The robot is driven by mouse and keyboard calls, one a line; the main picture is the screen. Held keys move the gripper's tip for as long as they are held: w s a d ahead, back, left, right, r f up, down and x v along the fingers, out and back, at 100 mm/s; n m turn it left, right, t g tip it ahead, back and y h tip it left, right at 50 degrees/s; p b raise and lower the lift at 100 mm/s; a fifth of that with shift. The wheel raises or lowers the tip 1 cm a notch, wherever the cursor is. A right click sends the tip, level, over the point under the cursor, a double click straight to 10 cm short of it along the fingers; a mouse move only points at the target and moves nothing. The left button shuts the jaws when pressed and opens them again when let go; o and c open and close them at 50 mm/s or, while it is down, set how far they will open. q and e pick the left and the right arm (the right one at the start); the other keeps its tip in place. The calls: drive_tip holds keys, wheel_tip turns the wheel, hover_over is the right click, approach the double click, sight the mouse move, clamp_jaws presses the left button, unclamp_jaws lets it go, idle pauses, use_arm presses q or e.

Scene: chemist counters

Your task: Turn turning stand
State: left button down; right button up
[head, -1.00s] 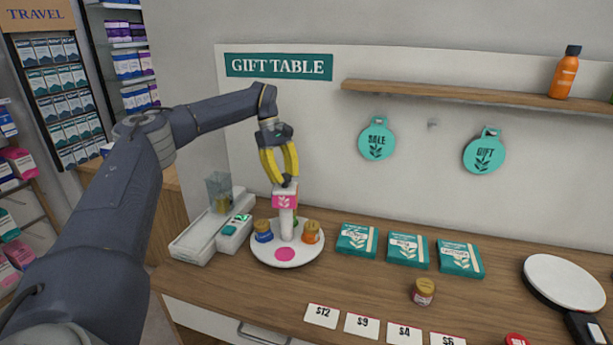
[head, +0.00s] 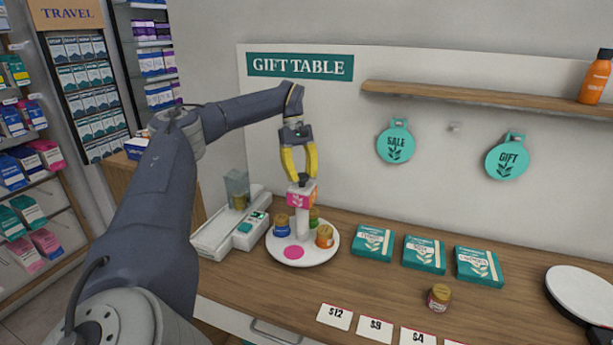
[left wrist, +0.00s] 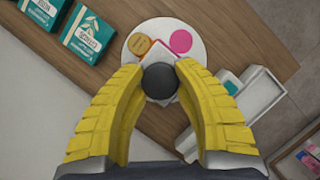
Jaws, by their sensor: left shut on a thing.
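The turning stand is a round white plate (head: 270,246) on the wooden counter. It has a white centre post, a pink leaf sign block (head: 301,196) and a dark knob on top. A blue-label jar (head: 281,226), an orange jar (head: 325,237) and a partly hidden green jar (head: 314,216) stand around the post, with a pink dot (head: 293,252) at the front left. My left gripper (head: 299,181) points down, its yellow fingers shut on the knob (left wrist: 159,80), which sits between the fingertips in the left wrist view. My right gripper is not in view.
A white device with a clear cup (head: 228,232) stands close left of the stand. Teal boxes (head: 424,254) lie to the right, with a small jar (head: 438,297) and price cards (head: 375,328) in front. A wooden shelf (head: 480,98) is on the wall above.

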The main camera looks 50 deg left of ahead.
use_arm(q)
drive_tip(key=shift+d+f, duration=0.1)
drive_tip(key=shift+f, duration=0.05)
drive_tip(key=c, duration=0.9)
unclamp_jaws()
drive_tip(key=shift+v, duration=3.9)
drive_tip(key=shift+w, duration=0.1)
